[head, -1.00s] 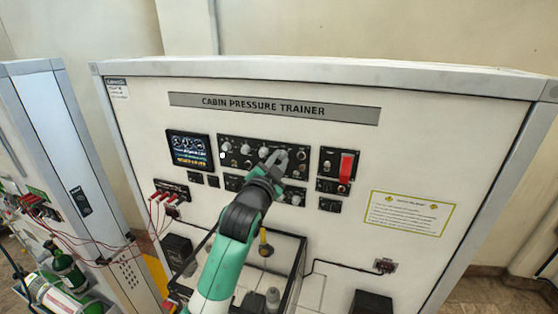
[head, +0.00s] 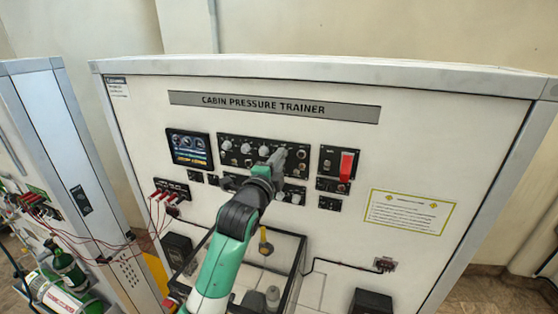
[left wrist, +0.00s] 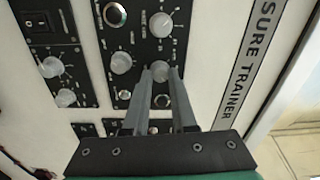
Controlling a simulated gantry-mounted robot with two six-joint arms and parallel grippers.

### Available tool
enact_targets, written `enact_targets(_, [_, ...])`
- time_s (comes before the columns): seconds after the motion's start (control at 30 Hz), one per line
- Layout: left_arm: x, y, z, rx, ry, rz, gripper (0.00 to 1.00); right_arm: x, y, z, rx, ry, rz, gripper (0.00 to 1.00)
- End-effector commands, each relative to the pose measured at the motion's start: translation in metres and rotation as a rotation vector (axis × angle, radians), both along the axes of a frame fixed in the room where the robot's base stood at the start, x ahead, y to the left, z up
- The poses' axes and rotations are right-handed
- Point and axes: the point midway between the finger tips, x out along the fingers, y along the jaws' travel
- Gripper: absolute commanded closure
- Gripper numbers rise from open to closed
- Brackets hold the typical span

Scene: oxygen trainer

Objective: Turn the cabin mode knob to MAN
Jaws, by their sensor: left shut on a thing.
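The cabin pressure trainer's black upper control panel (head: 234,159) carries a row of pale round knobs. My left gripper (head: 279,156) reaches its right part in the head view, covering the knob there. In the left wrist view my left gripper (left wrist: 160,72) has its two grey fingers on either side of a pale knob (left wrist: 160,70), shut on it. Another pale knob (left wrist: 160,25) sits beyond it, and one more (left wrist: 121,62) is to the left. The labels are too small to read, so I cannot tell the knob's setting. My right gripper is not in view.
A red switch guard (head: 347,166) is right of the panel, and a small display (head: 189,149) is left of it. A lower panel with knobs is partly behind my arm. An open tray (head: 298,262) stands out below. Red leads (head: 160,212) hang at the left.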

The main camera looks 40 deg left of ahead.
Motion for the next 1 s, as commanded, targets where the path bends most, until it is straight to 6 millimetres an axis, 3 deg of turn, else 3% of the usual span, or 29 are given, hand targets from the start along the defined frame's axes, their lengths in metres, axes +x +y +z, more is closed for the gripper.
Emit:
enact_targets(0.5, [0.0001, 0.0013, -0.0037, 0.02, 0.019, 0.003, 1.0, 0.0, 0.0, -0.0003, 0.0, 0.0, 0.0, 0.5])
enact_targets(0.53, [0.0001, 0.0013, -0.0037, 0.02, 0.019, 0.003, 0.73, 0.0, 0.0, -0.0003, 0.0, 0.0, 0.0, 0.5])
enact_targets(0.7, [0.0, 0.001, -0.0025, 0.021, 0.015, 0.002, 0.45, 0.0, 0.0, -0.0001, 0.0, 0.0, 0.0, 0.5])
enact_targets(1.0, [-0.0001, -0.0007, -0.001, 0.02, 0.012, -0.001, 0.45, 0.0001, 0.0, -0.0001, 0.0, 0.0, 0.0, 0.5])
